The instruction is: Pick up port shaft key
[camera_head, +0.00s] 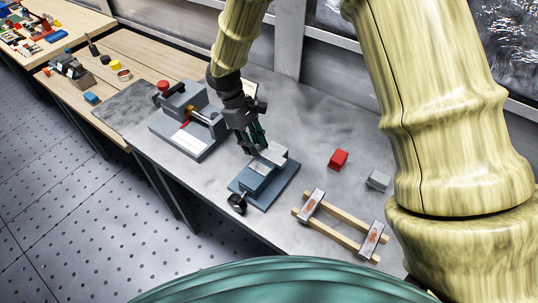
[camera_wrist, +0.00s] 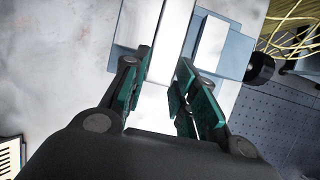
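I cannot tell for sure which part is the port shaft key. A red block (camera_head: 339,158) and a light grey block (camera_head: 378,180) lie apart on the grey bench. My gripper (camera_head: 262,147) is over a blue-grey vise-like fixture (camera_head: 257,184) with pale metal jaws. In the wrist view the green-padded fingers (camera_wrist: 164,78) stand apart, with a pale metal bar (camera_wrist: 170,42) of the fixture showing between and beyond them. I see no separate part held. Whether the fingers touch the fixture is unclear.
A grey fixture (camera_head: 194,143) with a shaft and a red knob stands left of my gripper. A wooden rack (camera_head: 335,238) with two metal end pieces lies at the front right. A black knob (camera_head: 237,203) sticks out from the vise. Bare bench (camera_head: 310,130) lies behind the red block.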

